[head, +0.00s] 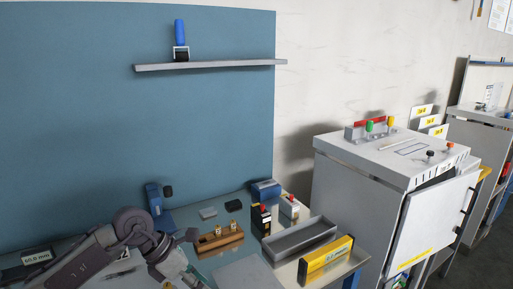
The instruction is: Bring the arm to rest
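My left arm (75,265) comes in from the lower left over the table. It bends at a dark rounded joint, and its wrist part (172,260) runs down to the bottom edge of the head view. The fingers of my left gripper are not visible; they lie past the frame edge. My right arm and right gripper do not show. The table (190,220) lies below and behind the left arm, which hides part of its surface.
A wooden block with brass pieces (219,240) is close right of my wrist. Nearby are a grey tray (299,239), a yellow box (326,260), bottles with red tops (290,206) and a blue device (153,198). A shelf (210,66) hangs above; a white cabinet (360,190) stands right.

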